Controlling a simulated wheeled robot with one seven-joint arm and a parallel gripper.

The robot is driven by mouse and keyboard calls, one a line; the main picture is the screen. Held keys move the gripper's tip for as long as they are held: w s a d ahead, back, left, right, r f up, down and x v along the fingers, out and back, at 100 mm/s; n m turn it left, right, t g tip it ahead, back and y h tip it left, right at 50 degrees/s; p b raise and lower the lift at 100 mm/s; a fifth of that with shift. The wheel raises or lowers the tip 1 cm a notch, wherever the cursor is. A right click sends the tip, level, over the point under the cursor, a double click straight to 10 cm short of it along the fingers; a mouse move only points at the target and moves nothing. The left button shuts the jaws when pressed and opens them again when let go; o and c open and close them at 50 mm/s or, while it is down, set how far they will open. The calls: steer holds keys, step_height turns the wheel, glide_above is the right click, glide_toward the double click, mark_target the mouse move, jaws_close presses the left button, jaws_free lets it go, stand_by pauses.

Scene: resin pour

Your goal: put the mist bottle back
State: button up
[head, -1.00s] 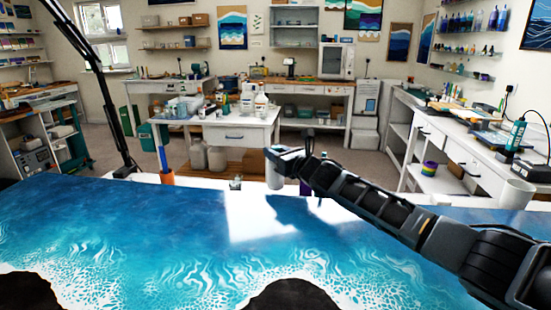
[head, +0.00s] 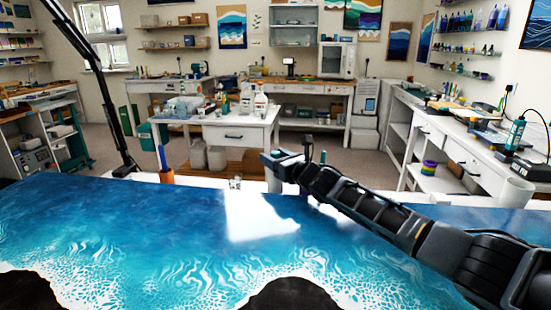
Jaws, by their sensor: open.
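My gripper (head: 274,160) is at the end of my dark arm, which reaches in from the right over the far edge of the blue resin tabletop. Its fingers are hard to make out, and I see nothing held in it. A pale grey cylinder (head: 273,181) stands just below and behind it, partly hidden. A small dark upright top (head: 323,156) shows behind my arm; its lower part is hidden. I cannot tell whether it belongs to the mist bottle, and I cannot pick that bottle out with certainty.
The glossy blue resin tabletop (head: 150,215) fills the front. An orange holder (head: 166,176) and a small clear cup (head: 235,183) stand along its far side. A white bench (head: 230,131) with white bottles (head: 260,104) is beyond. A cluttered white bench (head: 455,140) lines the right.

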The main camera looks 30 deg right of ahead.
steer(key=shift+r, duration=0.3)
steer(key=shift+s+d+p, duration=0.1)
steer(key=shift+s+p, duration=0.25)
steer(key=shift+p, duration=0.3)
steer(key=s+d+p, duration=0.2)
steer(key=s+p, duration=0.4)
steer(key=s, duration=0.5)
steer(key=shift+f, duration=0.15)
